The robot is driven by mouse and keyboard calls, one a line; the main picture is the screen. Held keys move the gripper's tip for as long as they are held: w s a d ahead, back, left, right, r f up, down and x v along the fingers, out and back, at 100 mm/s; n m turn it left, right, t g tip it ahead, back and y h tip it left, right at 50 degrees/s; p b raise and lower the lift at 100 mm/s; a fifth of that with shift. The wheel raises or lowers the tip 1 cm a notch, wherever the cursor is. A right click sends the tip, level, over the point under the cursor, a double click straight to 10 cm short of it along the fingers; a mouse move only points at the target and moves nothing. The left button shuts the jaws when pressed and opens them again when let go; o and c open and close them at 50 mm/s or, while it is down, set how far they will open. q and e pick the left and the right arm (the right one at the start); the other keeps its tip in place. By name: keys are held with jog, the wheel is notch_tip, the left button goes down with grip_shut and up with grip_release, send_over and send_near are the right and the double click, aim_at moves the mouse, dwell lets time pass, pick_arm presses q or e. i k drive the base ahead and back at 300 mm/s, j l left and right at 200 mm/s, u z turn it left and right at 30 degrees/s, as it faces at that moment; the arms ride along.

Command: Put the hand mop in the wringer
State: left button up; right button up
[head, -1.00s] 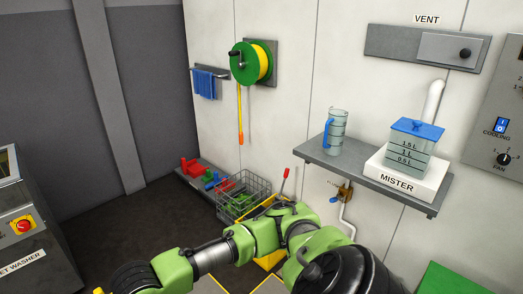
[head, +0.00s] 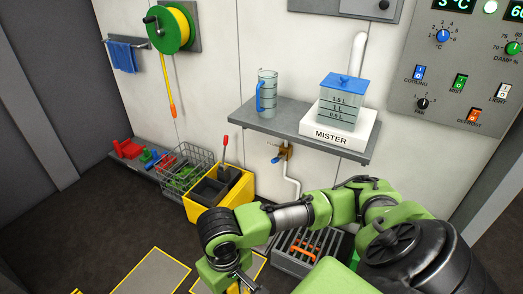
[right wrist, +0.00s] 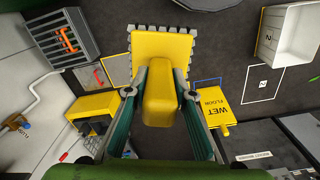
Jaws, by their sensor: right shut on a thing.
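The hand mop (right wrist: 162,52) has a yellow head with a grey fringe and a yellow handle block. My right gripper (right wrist: 163,125) is shut on its handle, one finger on each side, in the right wrist view. In the head view the right gripper (head: 240,284) is low at the bottom edge, and the mop is mostly cut off there. The wringer (head: 228,174) is a dark insert with a red lever on a yellow bucket (head: 222,208) by the wall. The bucket also shows at left in the right wrist view (right wrist: 92,104), apart from the mop. My left gripper is out of view.
A wire basket (head: 184,168) stands left of the bucket. A shelf (head: 300,130) with jug and mister overhangs.

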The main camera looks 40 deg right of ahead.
aim_at(211, 198)
jog(key=i+z, duration=0.45)
jog(key=i+j+z, duration=0.3)
jog(key=i+z, duration=0.15)
jog(key=i+j+z, duration=0.45)
jog(key=i, duration=0.15)
